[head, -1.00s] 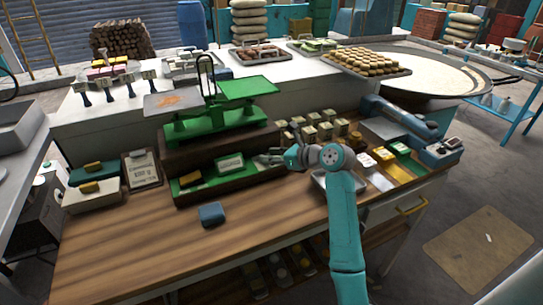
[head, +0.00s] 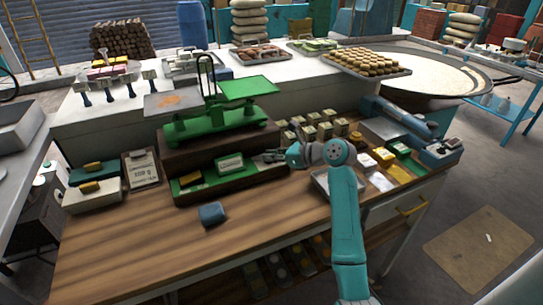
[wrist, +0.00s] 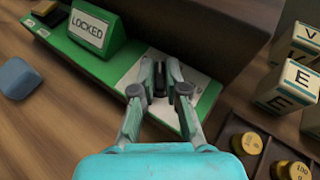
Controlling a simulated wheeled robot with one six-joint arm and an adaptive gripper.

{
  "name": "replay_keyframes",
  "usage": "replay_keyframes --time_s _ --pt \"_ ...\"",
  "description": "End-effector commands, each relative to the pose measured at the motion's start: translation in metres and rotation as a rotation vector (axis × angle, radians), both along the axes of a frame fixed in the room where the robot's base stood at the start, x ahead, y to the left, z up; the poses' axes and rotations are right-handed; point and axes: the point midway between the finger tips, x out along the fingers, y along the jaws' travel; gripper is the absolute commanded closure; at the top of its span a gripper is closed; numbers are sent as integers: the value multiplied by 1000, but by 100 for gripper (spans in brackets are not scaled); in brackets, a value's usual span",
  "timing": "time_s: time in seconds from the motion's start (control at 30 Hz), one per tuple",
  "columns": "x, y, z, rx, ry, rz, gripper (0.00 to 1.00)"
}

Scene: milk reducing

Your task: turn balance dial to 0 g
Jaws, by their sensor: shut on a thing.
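The green balance (head: 214,122) stands on a dark wooden block on the bench, with a grey pan at left and a green pan at right. In front of it is a green panel (head: 206,183) with a sign reading LOCKED (wrist: 88,32). At the panel's right end is a white plate (wrist: 133,77), partly covered by my gripper. My gripper (head: 265,157) reaches this plate from the right. In the wrist view its fingers (wrist: 160,82) are shut on a small dark knob (wrist: 159,73), which seems to be the dial. Any scale marks are hidden or too small to read.
Stamped blocks (wrist: 289,86) stand close to the right of my gripper, beside a tray with brass weights (wrist: 247,144). A blue block (head: 212,214) lies on the bench front. A clipboard (head: 142,169) stands left of the panel. The front bench is mostly clear.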

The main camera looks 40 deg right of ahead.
Motion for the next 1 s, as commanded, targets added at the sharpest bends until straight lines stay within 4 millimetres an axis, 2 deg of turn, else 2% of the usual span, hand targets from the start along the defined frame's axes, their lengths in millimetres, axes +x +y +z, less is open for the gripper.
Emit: replay_keyframes --time_s 0.5,1.0 --pt "2 -4 0 1 1 338 100" --pt "3 -4 -1 0 2 440 100"
